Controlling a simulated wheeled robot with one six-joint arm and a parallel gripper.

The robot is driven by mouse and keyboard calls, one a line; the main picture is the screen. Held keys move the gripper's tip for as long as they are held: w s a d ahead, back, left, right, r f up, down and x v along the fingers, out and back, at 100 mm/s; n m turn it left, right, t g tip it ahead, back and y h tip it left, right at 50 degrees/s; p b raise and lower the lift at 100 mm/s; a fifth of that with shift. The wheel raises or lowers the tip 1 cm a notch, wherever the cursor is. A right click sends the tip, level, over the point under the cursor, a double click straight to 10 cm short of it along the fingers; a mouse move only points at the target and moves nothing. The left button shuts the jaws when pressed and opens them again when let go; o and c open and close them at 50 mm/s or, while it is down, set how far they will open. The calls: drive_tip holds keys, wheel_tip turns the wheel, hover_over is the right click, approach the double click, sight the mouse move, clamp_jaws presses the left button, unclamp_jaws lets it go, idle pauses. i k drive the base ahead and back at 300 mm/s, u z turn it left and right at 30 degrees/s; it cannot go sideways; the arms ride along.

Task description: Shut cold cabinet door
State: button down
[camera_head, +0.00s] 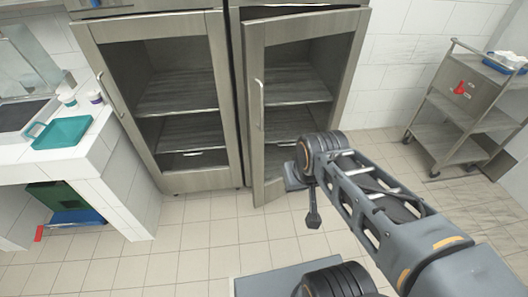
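A tall grey cabinet with two framed glass doors stands at the back centre; I take it as the cold cabinet. Its left door (225,105) looks closed against the body. Its right door (255,140) stands ajar, its handle-side edge swung out towards me, with a long handle (259,103) on that edge. Shelves show behind both doors. My arm reaches in from the lower right, its wrist in front of the right door's lower part. My gripper (313,217) hangs low there, small and dark; its fingers are not clear. I cannot tell whether it touches the door.
A white tiled counter (100,135) on the left holds a teal tray (62,132) and small cups (95,97). Green and blue crates (75,217) sit underneath. A metal trolley (460,120) with a red item (461,88) stands right. The tiled floor before the cabinet is clear.

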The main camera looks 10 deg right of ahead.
sight(256, 34)
drive_tip(key=u, duration=0.75)
drive_tip(key=i, duration=0.5)
drive_tip(key=z, duration=0.05)
